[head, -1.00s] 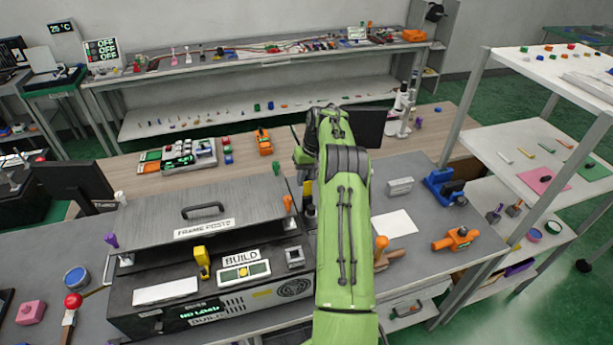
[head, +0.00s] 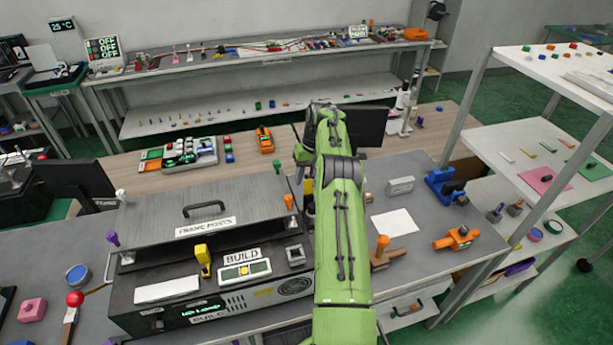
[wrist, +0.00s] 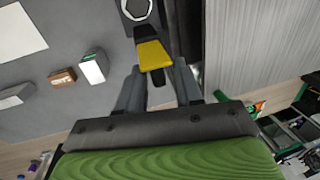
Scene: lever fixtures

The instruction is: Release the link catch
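In the wrist view a yellow and black catch-like piece (wrist: 154,56) lies between the tips of my gripper (wrist: 158,72). The two grey fingers stand apart, one on each side of it, and I see no clear contact. I cannot tell for sure that this piece is the link catch. A dark fixture with a pale ring (wrist: 137,10) is just beyond it. In the head view my green arm hides my gripper; a bit of yellow (head: 308,187) shows at the arm's left edge, beside the machine labelled FRAME POSTS and BUILD (head: 150,318).
To the right are a white sheet (head: 394,223), an orange-knobbed handle (head: 382,245) and a grey block (head: 399,185). Bare bench lies between them.

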